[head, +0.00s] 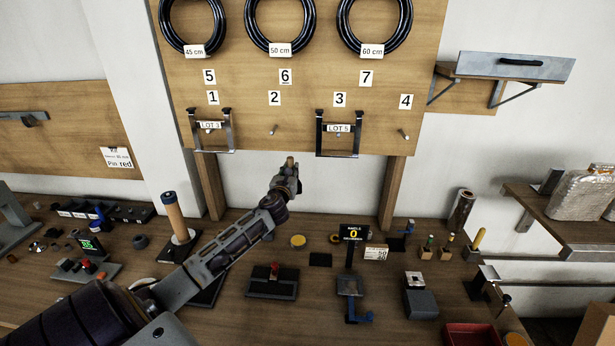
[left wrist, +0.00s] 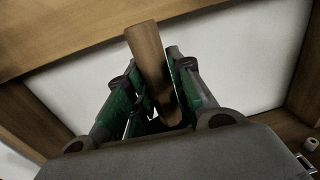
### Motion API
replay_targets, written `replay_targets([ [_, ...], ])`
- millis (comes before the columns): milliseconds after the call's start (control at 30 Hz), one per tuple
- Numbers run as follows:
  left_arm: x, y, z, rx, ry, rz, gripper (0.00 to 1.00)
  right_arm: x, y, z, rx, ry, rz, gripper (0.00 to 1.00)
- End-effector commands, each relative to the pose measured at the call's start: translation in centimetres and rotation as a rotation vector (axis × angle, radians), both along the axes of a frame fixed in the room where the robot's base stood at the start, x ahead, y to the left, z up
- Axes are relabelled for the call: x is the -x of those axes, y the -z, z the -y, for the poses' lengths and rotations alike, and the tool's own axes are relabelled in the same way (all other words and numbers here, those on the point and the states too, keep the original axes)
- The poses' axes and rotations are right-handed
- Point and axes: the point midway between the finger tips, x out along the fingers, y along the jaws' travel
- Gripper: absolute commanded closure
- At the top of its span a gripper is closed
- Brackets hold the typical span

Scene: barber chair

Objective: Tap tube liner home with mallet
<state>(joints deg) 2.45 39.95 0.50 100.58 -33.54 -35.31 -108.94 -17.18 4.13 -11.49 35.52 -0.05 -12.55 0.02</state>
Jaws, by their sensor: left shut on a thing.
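My left gripper (head: 287,178) is raised over the bench, in front of the pale wall below the pegboard. It is shut on a brown wooden rod (left wrist: 150,65), which stands up between the green fingers in the left wrist view. Only a small brown tip of the rod (head: 290,161) shows in the head view. I cannot make out a mallet head on it. A tan cylinder with a dark top (head: 175,215) stands upright on a dark base at the left. I cannot tell which part is the tube liner. My right gripper is not in view.
The wooden pegboard (head: 330,75) with black coils and two metal brackets is behind and above the gripper. The bench (head: 230,325) holds a dark block with a red knob (head: 274,270), a counter display (head: 353,233) and a brown tube (head: 461,210). A shelf (head: 530,205) juts out at right.

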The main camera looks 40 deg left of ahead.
Motion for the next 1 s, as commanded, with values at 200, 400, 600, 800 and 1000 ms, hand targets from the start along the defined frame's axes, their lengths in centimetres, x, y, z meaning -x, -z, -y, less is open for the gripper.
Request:
replay_targets([
  [200, 1.6, 1.7, -4.8, 0.003, -0.144, 0.0, 1.0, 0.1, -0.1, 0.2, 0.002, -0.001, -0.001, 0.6],
  [400, 3.6, 3.5, -8.7, 0.001, -0.283, -0.001, 1.0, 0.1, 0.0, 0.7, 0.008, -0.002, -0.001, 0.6],
  [600, 5.0, 4.1, -10.2, -0.002, -0.371, 0.001, 1.0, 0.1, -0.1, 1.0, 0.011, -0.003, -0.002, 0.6],
  [800, 5.3, 4.2, -10.5, -0.002, -0.39, 0.001, 1.0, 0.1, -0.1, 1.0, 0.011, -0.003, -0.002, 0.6],
  [1000, 5.3, 4.1, -10.5, -0.002, -0.389, 0.001, 1.0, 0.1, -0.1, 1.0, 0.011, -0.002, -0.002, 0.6],
])
